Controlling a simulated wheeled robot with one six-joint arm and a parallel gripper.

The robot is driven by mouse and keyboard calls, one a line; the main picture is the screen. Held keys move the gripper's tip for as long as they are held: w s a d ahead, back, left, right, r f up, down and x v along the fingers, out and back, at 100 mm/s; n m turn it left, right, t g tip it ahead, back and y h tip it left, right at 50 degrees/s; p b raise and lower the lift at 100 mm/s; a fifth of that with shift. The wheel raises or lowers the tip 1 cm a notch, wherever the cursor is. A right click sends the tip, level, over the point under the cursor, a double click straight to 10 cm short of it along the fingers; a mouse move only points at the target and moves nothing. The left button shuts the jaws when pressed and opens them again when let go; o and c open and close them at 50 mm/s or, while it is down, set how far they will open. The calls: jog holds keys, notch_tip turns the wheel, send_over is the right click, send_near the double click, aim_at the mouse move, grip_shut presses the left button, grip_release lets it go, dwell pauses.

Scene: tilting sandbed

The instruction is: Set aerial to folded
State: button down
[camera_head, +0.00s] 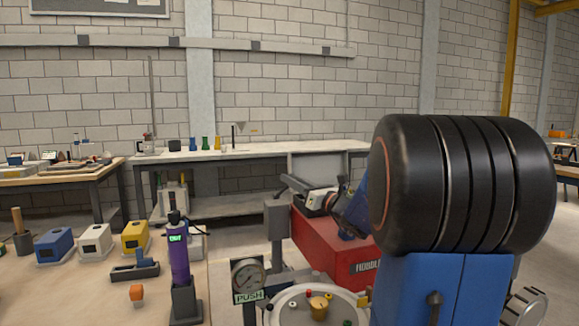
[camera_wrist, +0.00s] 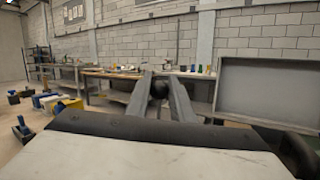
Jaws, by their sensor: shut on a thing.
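A thin upright rod (camera_head: 151,100) shows against the wall behind the back bench in the head view. I cannot tell whether it is the aerial, and no other part is clearly one. A similar thin rod (camera_wrist: 178,42) shows beyond my gripper in the wrist view. My gripper (camera_wrist: 161,84) is shut on a small dark round thing (camera_wrist: 160,89) between its fingertips. What this thing belongs to is hidden. In the head view my gripper (camera_head: 291,184) points left above the red box and looks small, so its grasp does not show clearly there.
A purple device (camera_head: 179,264) stands in a dark holder on the near table. Blue, white and yellow boxes (camera_head: 135,238) sit to its left. A long bench (camera_head: 255,149) runs along the wall.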

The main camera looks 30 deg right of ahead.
jog(key=shift+s+a+f, duration=0.1)
jog(key=shift+s+f, duration=0.25)
jog(key=shift+f, duration=0.55)
jog(key=shift+s+a+f, duration=0.15)
jog(key=shift+s+f, duration=0.15)
jog(key=shift+f, duration=0.55)
jog(key=shift+s+a+f, duration=0.1)
jog(key=shift+s+f, duration=0.25)
jog(key=shift+f, duration=0.55)
jog(key=c, duration=1.6)
grip_release()
jog(key=shift+o, duration=0.2)
jog(key=v, duration=1.7)
jog(key=shift+s, duration=0.2)
